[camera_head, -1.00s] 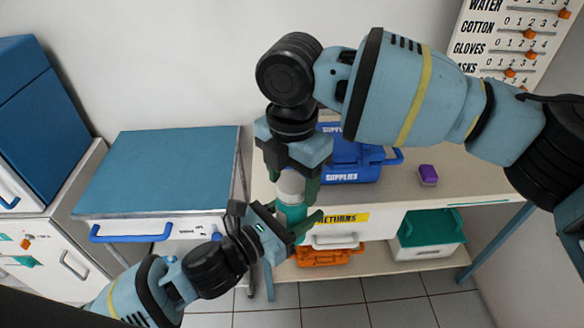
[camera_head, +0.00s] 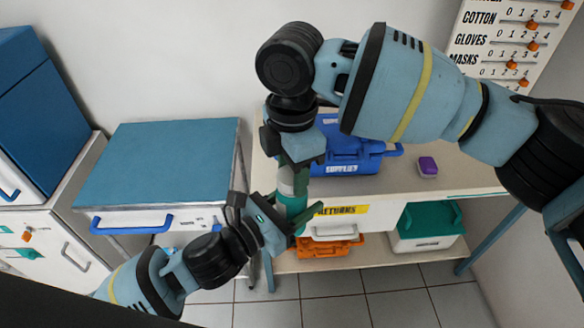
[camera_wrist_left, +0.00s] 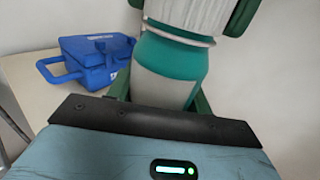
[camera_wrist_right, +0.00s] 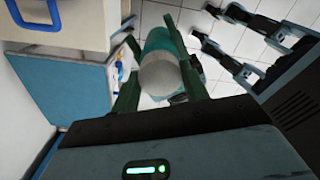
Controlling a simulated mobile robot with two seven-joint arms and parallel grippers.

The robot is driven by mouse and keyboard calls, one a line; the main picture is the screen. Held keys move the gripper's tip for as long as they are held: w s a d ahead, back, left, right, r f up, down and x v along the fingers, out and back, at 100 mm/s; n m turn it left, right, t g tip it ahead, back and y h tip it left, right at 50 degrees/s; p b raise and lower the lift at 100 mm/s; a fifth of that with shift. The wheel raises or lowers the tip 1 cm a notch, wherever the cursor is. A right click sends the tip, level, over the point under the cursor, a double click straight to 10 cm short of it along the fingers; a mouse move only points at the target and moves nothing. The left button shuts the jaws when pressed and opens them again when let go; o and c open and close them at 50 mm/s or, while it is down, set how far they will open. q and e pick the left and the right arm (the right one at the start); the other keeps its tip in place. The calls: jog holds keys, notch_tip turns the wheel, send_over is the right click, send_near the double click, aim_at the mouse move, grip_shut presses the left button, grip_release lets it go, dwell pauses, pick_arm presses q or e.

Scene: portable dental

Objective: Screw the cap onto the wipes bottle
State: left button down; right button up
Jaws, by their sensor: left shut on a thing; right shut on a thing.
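The wipes bottle (camera_head: 292,205) is teal and grey-white and stands roughly upright in the air in front of the counter. My left gripper (camera_head: 293,217) is shut around its body from the side. The bottle body fills the middle of the left wrist view (camera_wrist_left: 168,72). The pale ribbed cap (camera_wrist_left: 187,16) sits at the bottle's top, with a thin light rim beneath it; I cannot tell how tightly it is seated. My right gripper (camera_head: 294,170) points down from above and is shut on the cap. The cap's round top shows in the right wrist view (camera_wrist_right: 160,76).
A blue supplies case (camera_head: 350,150) and a purple block (camera_head: 428,166) are on the counter (camera_head: 390,187). A blue-topped cabinet (camera_head: 160,165) stands left. An orange crate (camera_head: 325,247) and a green-lidded bin (camera_head: 428,242) are on the lower shelf.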

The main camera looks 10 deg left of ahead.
jog(key=m, duration=1.4)
jog(key=o, duration=1.2)
jog(key=shift+c, duration=0.2)
notch_tip(320, 180, up, 12)
jog(key=shift+f, duration=0.1)
